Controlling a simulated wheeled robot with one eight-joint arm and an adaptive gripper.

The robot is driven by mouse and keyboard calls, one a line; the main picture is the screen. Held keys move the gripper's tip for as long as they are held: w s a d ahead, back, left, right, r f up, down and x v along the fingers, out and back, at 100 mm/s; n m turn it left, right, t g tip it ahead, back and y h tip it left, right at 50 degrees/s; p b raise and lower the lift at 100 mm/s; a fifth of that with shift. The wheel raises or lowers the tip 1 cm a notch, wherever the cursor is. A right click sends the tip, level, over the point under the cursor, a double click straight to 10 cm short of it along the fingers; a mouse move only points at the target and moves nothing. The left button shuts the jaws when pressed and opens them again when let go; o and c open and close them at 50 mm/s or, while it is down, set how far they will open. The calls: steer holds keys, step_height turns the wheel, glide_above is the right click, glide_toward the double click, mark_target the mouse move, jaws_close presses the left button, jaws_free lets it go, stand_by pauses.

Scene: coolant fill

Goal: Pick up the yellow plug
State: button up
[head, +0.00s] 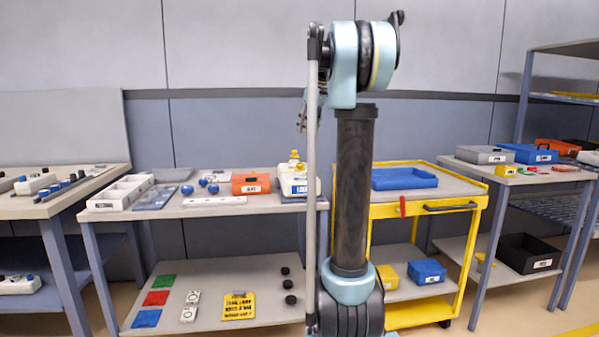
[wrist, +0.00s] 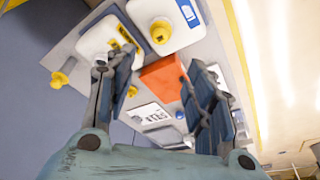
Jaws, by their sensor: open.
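Yellow knob-like pieces show on white containers (head: 298,184) at the right of the middle table in the head view. One yellow piece (head: 294,154) stands highest there. In the wrist view a round yellow cap (wrist: 160,32) sits on a white container (wrist: 187,40), and another yellow piece (wrist: 60,78) sticks out at the left. A bit of yellow also shows beside my left finger. I cannot tell which of these is the yellow plug. My gripper (wrist: 160,100) is open with nothing between its fingers, above the containers. In the head view my arm partly hides it.
An orange box (head: 250,183) stands left of the containers, with blue round pieces (head: 187,190) and a white tray (head: 122,192) further left. A yellow cart (head: 477,190) with a blue bin (head: 404,179) stands to the right. The wall is close behind the table.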

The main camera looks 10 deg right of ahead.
glide_above(302, 164)
steer(key=x, duration=0.3)
steer(key=s+d+x, duration=0.1)
steer(key=x, duration=0.5)
steer(key=shift+s+d+f, duration=0.15)
steer(key=shift+d+f, duration=0.2)
steer(key=shift+f, duration=0.2)
steer(key=shift+d+x, duration=0.15)
steer(key=shift+x, duration=1.2)
steer(key=shift+d+x, duration=0.15)
steer(key=shift+x, duration=1.2)
steer(key=shift+s, duration=0.1)
steer(key=c, duration=0.6)
